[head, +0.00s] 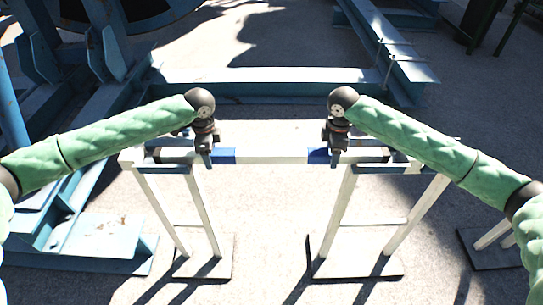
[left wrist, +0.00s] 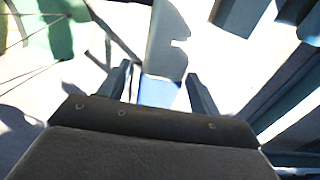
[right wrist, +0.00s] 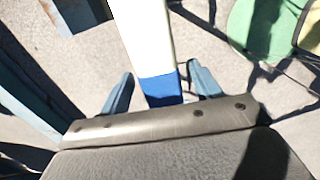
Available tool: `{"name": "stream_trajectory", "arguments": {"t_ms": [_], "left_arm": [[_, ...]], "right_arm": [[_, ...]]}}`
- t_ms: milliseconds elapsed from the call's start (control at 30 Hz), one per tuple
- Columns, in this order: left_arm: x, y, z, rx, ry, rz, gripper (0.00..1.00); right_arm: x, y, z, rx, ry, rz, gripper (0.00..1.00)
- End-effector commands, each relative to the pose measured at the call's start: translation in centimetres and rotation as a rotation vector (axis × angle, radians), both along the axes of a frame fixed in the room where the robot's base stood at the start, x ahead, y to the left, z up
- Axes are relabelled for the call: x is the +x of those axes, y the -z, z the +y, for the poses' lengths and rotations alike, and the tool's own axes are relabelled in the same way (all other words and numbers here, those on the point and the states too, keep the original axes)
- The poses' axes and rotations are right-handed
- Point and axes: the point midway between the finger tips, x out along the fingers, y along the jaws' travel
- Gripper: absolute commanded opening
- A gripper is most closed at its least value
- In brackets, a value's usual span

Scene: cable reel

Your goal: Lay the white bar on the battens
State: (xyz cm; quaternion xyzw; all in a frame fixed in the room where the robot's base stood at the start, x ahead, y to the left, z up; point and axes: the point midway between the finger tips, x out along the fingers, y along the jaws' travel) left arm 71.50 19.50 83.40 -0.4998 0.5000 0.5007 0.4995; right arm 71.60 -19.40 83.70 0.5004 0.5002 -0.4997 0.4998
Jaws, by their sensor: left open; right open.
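The white bar (head: 270,157) lies level across the tops of two white trestles, with a blue band near each of my grippers. My left gripper (head: 207,158) is open over the bar by the left blue band (head: 224,156). In the left wrist view its fingers (left wrist: 158,88) stand either side of the blue band (left wrist: 157,92). My right gripper (head: 337,158) is open by the right blue band (head: 318,156). In the right wrist view its fingers (right wrist: 160,85) flank the blue band (right wrist: 160,90). I cannot clearly tell the battens from the trestle tops.
The left trestle (head: 150,190) and right trestle (head: 345,200) stand on flat feet on pale ground. A blue steel beam (head: 270,76) crosses behind them. Blue steel framing (head: 105,245) stands close at the left. The ground between the trestles is clear.

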Motion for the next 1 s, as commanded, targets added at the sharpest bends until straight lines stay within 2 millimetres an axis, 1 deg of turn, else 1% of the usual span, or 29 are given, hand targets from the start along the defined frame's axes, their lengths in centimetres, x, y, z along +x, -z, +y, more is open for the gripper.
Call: {"name": "stream_trajectory", "arguments": {"t_ms": [100, 133, 433, 833, 1000], "left_arm": [[0.00, -0.01, -0.01, 0.000, 0.000, 0.000, 0.64], [0.00, -0.02, -0.01, 0.000, 0.000, 0.000, 0.60], [0.01, -0.04, -0.02, 0.000, 0.000, -0.001, 0.01], [0.05, -0.24, -0.03, -0.001, 0.000, -0.002, 0.00], [0.05, -0.68, -0.03, -0.001, 0.000, -0.002, 0.00]], "right_arm": [[-0.01, -0.01, 0.00, 0.000, 0.000, 0.000, 0.64], [-0.01, -0.01, 0.00, 0.000, 0.000, 0.000, 0.60], [-0.01, -0.02, 0.00, 0.000, 0.000, 0.000, 0.01], [0.03, -0.21, 0.00, 0.000, 0.000, -0.001, 0.00], [0.03, -0.64, 0.00, 0.000, 0.000, -0.001, 0.00]]}}
